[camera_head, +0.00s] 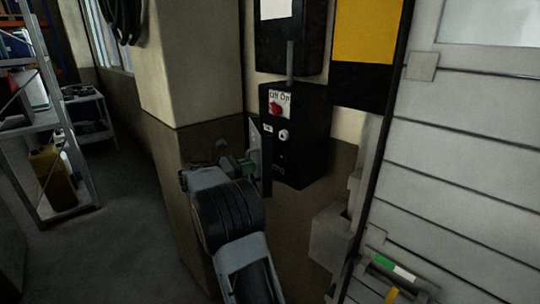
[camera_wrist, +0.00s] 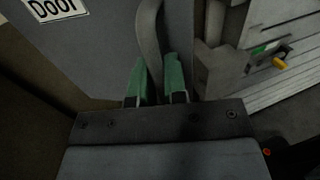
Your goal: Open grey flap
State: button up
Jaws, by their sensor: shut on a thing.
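The grey flap (camera_wrist: 95,55) fills the upper left of the wrist view, with a white label in its corner, partly cut off. A curved grey handle (camera_wrist: 148,35) stands out from it. My gripper (camera_wrist: 158,85) has its green fingers closed on this handle, one on each side. In the head view my gripper (camera_head: 243,166) is at the flap (camera_head: 255,134), which stands out from the left side of the black switch box (camera_head: 298,130), seen nearly edge-on. My gripper hides part of the flap there.
The switch box front shows a red knob (camera_head: 276,107) and an "Off On" label. A slatted light grey door (camera_head: 460,170) is at right. A wall pillar (camera_head: 190,70) stands left of the box. A shelf (camera_head: 40,120) is far left; the floor (camera_head: 110,225) between is clear.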

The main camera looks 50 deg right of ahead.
jog(key=w+a+m+g+y+p, duration=0.1)
jog(key=w+a+m+g+p, duration=0.1)
jog(key=w+p, duration=0.5)
jog(key=shift+a+m+g+y+p, duration=0.3)
jog(key=shift+a+g+y+p, duration=0.25)
jog(key=shift+g, duration=0.25)
jog(key=shift+w+a, duration=0.1)
jog(key=o, duration=0.4)
jog(key=shift+a, duration=0.15)
jog(key=o, duration=1.3)
jog(key=shift+c, duration=0.2)
